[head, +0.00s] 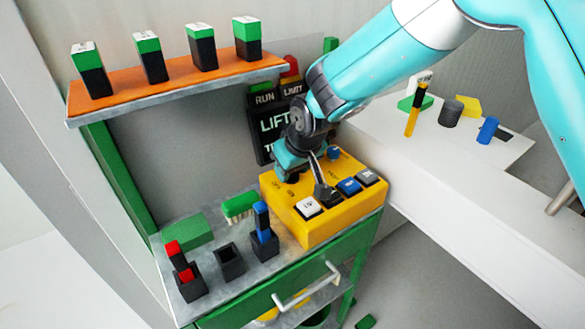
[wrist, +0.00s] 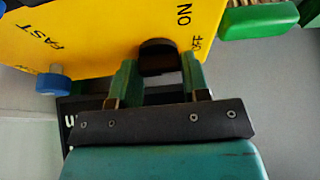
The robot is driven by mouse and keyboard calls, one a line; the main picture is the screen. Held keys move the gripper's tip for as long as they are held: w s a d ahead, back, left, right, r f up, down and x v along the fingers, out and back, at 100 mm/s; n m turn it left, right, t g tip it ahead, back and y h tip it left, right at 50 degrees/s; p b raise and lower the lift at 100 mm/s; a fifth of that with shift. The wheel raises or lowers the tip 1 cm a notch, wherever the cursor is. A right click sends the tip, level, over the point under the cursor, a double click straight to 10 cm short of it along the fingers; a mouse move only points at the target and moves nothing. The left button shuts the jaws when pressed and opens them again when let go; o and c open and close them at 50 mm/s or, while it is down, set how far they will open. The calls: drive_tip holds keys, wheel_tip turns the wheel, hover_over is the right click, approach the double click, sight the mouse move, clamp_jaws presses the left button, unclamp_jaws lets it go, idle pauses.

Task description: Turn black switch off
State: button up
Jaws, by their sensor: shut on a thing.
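The yellow control box (head: 322,220) sits on the bench and carries several buttons and knobs. In the wrist view, the black switch (wrist: 158,55) stands on the yellow face (wrist: 100,30), beside the printed words ON and OFF. My gripper (wrist: 158,80) has its two green fingers at either side of the switch, shut on it. In the head view, my gripper (head: 290,168) is down at the back left of the box. It hides the black switch there.
A blue knob (wrist: 53,84) sits near the word FAST. White (head: 308,207) and blue (head: 349,186) buttons and an upright lever (head: 320,180) stand close to my gripper. A green brush (head: 239,206) lies left of the box. An orange shelf (head: 175,83) is above left.

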drive_tip(key=shift+w+r, duration=0.1)
idle(0.4)
drive_tip(key=o, duration=0.6)
drive_tip(key=shift+o, duration=0.2)
drive_tip(key=b+v, duration=0.2)
drive_tip(key=v, duration=1.5)
drive_tip(key=shift+s+r, duration=0.2)
drive_tip(key=shift+s, duration=0.05)
drive_tip(key=s+d+g, duration=0.1)
drive_tip(key=s+d, duration=0.3)
drive_tip(key=s, duration=0.3)
drive_tip(key=s+d+f+g+y, duration=0.1)
drive_tip(key=s+d, duration=0.2)
drive_tip(key=s, duration=0.4)
drive_tip(key=s+d+f+g, duration=0.1)
drive_tip(key=s+d, duration=0.3)
drive_tip(key=s, duration=0.4)
drive_tip(key=shift+d+f+g+y, duration=0.2)
drive_tip(key=shift+d+g+y, duration=0.1)
